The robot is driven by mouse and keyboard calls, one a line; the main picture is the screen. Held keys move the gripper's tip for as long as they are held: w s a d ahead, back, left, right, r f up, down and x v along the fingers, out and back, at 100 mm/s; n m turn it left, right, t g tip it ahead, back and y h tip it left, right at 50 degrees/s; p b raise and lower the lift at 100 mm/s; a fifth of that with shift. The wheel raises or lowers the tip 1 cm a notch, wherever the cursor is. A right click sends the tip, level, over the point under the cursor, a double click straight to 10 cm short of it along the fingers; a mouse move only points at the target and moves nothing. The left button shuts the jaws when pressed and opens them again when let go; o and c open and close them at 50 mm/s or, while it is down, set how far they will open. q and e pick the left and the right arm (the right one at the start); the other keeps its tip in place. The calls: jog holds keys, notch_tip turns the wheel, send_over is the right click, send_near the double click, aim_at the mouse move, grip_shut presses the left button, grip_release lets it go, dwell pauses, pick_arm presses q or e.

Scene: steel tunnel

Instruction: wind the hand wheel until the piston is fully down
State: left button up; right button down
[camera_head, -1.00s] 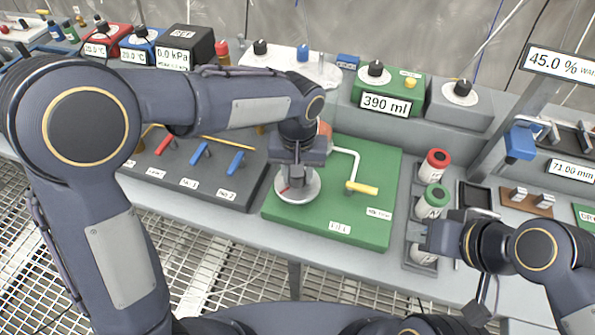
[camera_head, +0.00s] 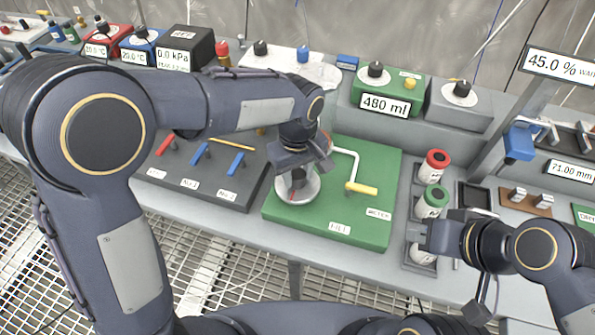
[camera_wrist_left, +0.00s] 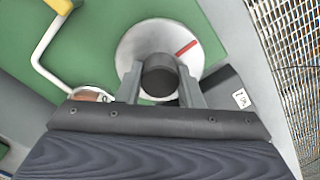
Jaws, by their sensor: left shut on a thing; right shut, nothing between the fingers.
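The hand wheel is a pale disc (camera_head: 309,187) on the green board (camera_head: 370,222). In the left wrist view the wheel (camera_wrist_left: 140,42) has a red stripe and a dark round knob (camera_wrist_left: 159,76). My left gripper (camera_head: 296,176) comes down over the wheel, its two fingers (camera_wrist_left: 160,88) shut on either side of that knob. A reddish round part (camera_wrist_left: 90,95) beside the wheel may be the piston in its cylinder; its height cannot be told. The green box's display (camera_head: 386,104) reads 480 ml. My right gripper (camera_head: 424,236) is shut and empty near the canisters.
A bent white pipe with a yellow handle (camera_head: 362,188) stands right of the wheel. Red-topped (camera_head: 435,165) and green-topped (camera_head: 432,200) canisters stand in a grey rack. A dark valve panel (camera_head: 215,180) with red and blue levers lies left of the board.

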aim_at(297, 173)
dwell(0.3)
pick_arm(q)
jog(key=o, duration=1)
notch_tip(297, 173, up, 8)
jog(key=shift+f, duration=0.1)
jog(key=s+a+r+m+t+h, duration=0.15)
jog(key=s+a, duration=0.25)
jog(key=a, duration=0.4)
jog(key=s+a+r+h, duration=0.2)
jog(key=s+a, duration=0.1)
jog(key=a, duration=0.4)
jog(key=s+a+f+t, duration=0.1)
jog(key=s, duration=0.2)
jog(key=s+a+f+m+t, duration=0.1)
jog(key=s+a+t, duration=0.1)
jog(key=s, duration=0.2)
jog(key=s+a+f+m+t+p, duration=0.1)
jog(key=s+a, duration=0.1)
jog(key=s, duration=0.1)
jog(key=shift+s+a+f+m, duration=0.25)
jog(key=shift+s+f, duration=0.05)
jog(key=shift+s, duration=0.1)
